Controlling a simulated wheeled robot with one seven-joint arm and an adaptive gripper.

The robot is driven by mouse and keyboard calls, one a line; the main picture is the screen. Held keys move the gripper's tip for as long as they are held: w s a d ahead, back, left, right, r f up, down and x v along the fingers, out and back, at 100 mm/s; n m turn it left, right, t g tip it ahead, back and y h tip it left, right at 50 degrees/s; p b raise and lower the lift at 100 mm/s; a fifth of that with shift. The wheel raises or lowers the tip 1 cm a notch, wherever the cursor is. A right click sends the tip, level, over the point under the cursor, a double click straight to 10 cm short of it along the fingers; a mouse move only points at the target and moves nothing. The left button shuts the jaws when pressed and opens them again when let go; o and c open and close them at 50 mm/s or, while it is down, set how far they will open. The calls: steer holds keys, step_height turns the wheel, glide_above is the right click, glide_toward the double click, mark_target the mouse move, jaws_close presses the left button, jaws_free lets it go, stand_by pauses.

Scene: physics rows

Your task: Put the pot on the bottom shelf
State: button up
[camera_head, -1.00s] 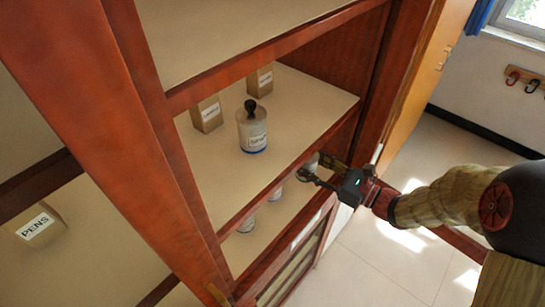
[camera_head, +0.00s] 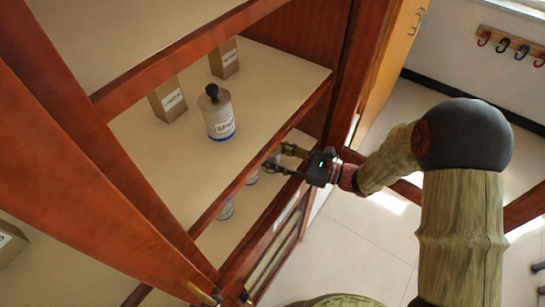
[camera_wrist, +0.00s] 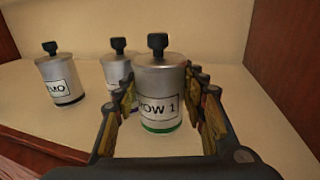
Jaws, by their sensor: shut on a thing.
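A grey metal pot labelled "ROW 1" (camera_wrist: 158,95), with a black knob and a green band at its base, stands upright between the fingers of my gripper (camera_wrist: 168,98). My gripper is shut on it. In the head view my gripper (camera_head: 286,160) reaches in at the front of the shelf below the middle one, and the held pot is partly hidden. I cannot tell whether its base touches the shelf board (camera_wrist: 85,112). Two similar pots stand there: one with a label ending "MO" (camera_wrist: 58,78) at the left and one (camera_wrist: 113,67) just behind the held pot.
The middle shelf (camera_head: 270,95) above holds a pot with a blue band (camera_head: 217,115) and two labelled cardboard boxes (camera_head: 168,101) (camera_head: 224,60). The cabinet's red-brown side wall (camera_wrist: 290,70) is at the right. Shelf room is free right of the held pot.

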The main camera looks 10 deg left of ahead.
steer(key=shift+f, duration=0.15)
steer(key=shift+f, duration=0.1)
steer(key=shift+f, duration=0.1)
steer(key=o, duration=1.3)
steer(key=shift+o, duration=0.5)
